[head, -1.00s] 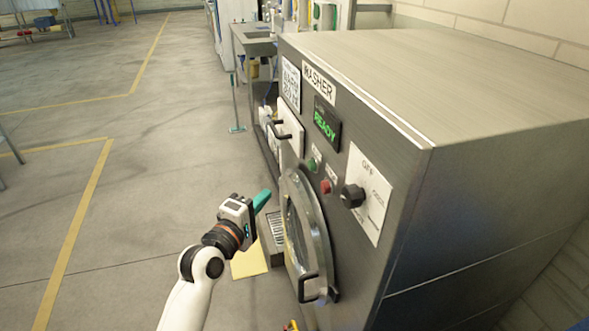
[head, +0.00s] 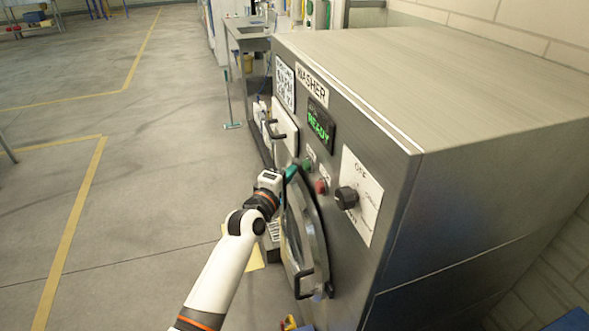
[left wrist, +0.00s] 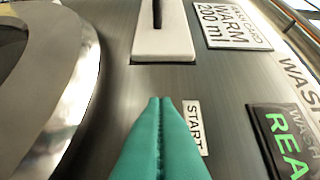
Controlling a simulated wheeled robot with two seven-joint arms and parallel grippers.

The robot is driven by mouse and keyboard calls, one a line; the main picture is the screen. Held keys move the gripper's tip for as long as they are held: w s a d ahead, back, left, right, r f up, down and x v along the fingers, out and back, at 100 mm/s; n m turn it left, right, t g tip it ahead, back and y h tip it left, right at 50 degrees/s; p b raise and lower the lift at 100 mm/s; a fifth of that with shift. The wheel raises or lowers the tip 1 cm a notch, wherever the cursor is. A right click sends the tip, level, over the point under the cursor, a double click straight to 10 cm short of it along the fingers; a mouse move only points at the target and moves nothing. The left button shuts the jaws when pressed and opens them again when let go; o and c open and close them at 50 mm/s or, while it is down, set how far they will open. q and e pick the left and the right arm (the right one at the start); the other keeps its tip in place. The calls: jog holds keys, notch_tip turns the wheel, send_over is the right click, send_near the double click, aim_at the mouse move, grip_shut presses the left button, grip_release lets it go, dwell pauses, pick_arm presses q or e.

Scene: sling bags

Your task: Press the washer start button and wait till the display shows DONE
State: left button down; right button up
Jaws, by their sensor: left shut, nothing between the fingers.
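The grey washer (head: 480,90) stands at the right with its door shut. Its display (head: 320,124) reads READY in green; part of it shows in the left wrist view (left wrist: 285,143). The green start button (head: 307,165) is on the front panel, above a red button (head: 320,186). My left gripper (head: 291,172) has teal fingers, shut and empty, with the tips close to the green button; I cannot tell whether they touch. In the left wrist view the fingertips (left wrist: 160,101) lie beside the START label (left wrist: 193,127), and the button is hidden. My right gripper is out of view.
A black dial (head: 346,197) sits right of the buttons. The round door (head: 304,235) with its handle bulges out below my gripper. A white drawer with a handle (head: 285,130) is left of the buttons.

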aim_at(304, 166)
pick_arm(q)
jog(key=shift+w+d, duration=0.2)
jog(key=shift+d, duration=0.55)
jog(key=shift+w+d, duration=0.15)
jog(key=shift+d, duration=0.35)
jog(key=shift+d+r, duration=0.1)
jog(key=shift+d, duration=0.1)
jog(key=shift+r, duration=0.1)
